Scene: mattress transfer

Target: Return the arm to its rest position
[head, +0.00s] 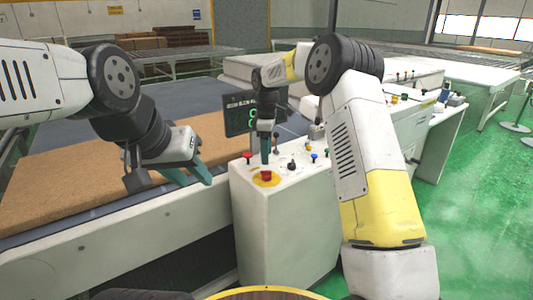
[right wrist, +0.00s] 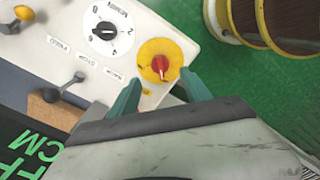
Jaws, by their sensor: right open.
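My right gripper (head: 265,157) points down over the white control console (head: 285,225). Its teal fingers are open, with nothing seen between them; they also show in the right wrist view (right wrist: 160,92). A red knob on a yellow round base (head: 266,177) lies just in front of the fingertips. In the right wrist view this knob (right wrist: 160,62) is just beyond the fingers; contact cannot be told. My left gripper (head: 190,176) hangs over the brown mattress (head: 70,185), its teal fingers apart and empty.
The mattress lies on a conveyor with a white side rail (head: 130,235). A dark display (head: 241,114) with green characters stands behind the console knobs. A black dial (right wrist: 107,30) and levers are close to my right gripper. Green floor (head: 480,200) is open at the right.

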